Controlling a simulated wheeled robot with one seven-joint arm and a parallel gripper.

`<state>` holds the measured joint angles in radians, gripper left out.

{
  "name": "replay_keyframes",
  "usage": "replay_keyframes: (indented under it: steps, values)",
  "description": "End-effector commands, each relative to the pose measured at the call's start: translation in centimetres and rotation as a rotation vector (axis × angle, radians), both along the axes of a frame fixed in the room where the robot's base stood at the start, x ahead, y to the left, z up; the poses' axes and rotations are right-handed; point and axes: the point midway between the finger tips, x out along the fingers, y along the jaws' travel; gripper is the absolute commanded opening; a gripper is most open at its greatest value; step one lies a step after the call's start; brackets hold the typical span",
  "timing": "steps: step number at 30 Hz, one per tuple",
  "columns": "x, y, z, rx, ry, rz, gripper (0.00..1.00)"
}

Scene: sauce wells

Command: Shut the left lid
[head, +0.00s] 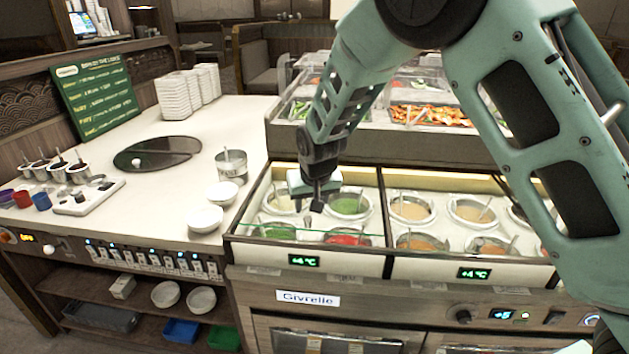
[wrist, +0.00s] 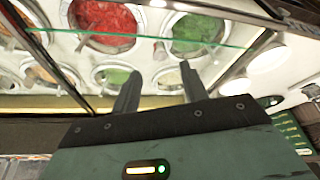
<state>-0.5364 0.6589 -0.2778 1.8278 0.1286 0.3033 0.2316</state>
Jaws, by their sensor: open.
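The left sauce well unit (head: 335,262) holds pans of green and red sauce and others. A clear pane with a thin green edge (head: 300,238), which looks like the left lid, crosses its front pans. The edge also runs across the upper part of the wrist view (wrist: 135,37). How far the pane covers the wells is hard to tell. My gripper (head: 314,204) hangs over the left wells, behind that edge in the head view. In the wrist view its fingers (wrist: 158,78) are apart and nothing is between them. Contact with the lid is not visible.
The right well unit (head: 446,262) adjoins across a dark divider. White bowls (head: 206,218) and a metal pot (head: 231,164) stand just left on the counter. A salad bar (head: 425,116) rises behind the wells. The counter's middle is mostly clear.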

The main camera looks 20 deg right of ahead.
Motion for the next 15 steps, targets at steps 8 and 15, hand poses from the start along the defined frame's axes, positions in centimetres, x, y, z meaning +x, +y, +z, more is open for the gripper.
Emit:
replay_keyframes:
  steps: [8, 15]
  values:
    - [-2.5, 0.1, 6.0, 0.003, -0.005, 0.003, 0.44]
    - [-3.8, 0.1, 9.2, 0.001, -0.002, 0.003, 0.44]
